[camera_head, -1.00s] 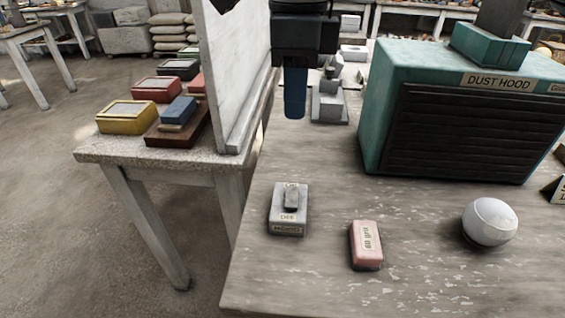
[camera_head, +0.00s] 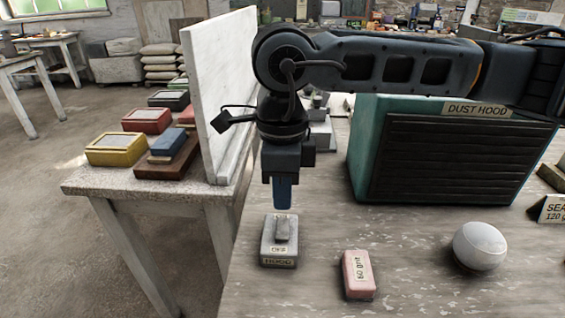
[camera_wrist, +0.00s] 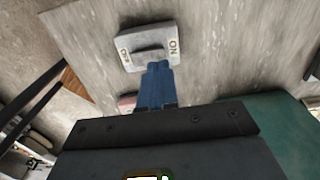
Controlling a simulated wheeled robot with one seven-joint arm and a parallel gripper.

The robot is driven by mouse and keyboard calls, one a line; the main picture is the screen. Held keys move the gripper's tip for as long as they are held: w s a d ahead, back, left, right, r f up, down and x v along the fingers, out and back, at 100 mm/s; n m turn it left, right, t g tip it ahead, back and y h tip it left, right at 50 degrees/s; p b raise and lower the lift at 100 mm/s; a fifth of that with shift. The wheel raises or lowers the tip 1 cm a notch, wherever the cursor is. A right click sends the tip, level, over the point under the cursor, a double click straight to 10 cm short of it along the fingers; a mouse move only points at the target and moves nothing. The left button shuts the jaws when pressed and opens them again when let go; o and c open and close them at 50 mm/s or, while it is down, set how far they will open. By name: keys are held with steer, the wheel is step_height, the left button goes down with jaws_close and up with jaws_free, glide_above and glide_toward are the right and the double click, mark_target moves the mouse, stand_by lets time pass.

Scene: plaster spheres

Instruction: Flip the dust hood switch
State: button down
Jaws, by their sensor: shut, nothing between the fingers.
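The dust hood switch is a small grey box (camera_head: 279,250) with a rocker, near the table's left edge. Its near side carries the labels OFF and HOOD. In the wrist view the switch box (camera_wrist: 136,38) has ON at its right end and the other label at its left. My gripper (camera_head: 283,207) points down with blue fingers together, just above and behind the rocker in the head view. In the wrist view the fingertips (camera_wrist: 158,66) overlap the box's edge beside the rocker. I cannot tell whether they touch it.
The green dust hood (camera_head: 358,150) stands behind right, partly behind my arm. A pink 60 grit block (camera_head: 358,275) and a white sphere (camera_head: 480,246) lie right of the switch. An upright white board (camera_head: 215,90) stands on the left, beside a side table with coloured boxes.

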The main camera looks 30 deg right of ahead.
mark_target(283, 221)
steer(key=shift+f, duration=1.6)
steer(key=shift+d+f+g, duration=0.1)
steer(key=shift+f+g, duration=0.15)
steer(key=shift+g, duration=0.05)
steer(key=shift+s+a+r, duration=0.4)
steer(key=shift+s+a, duration=0.05)
steer(key=shift+s, duration=0.1)
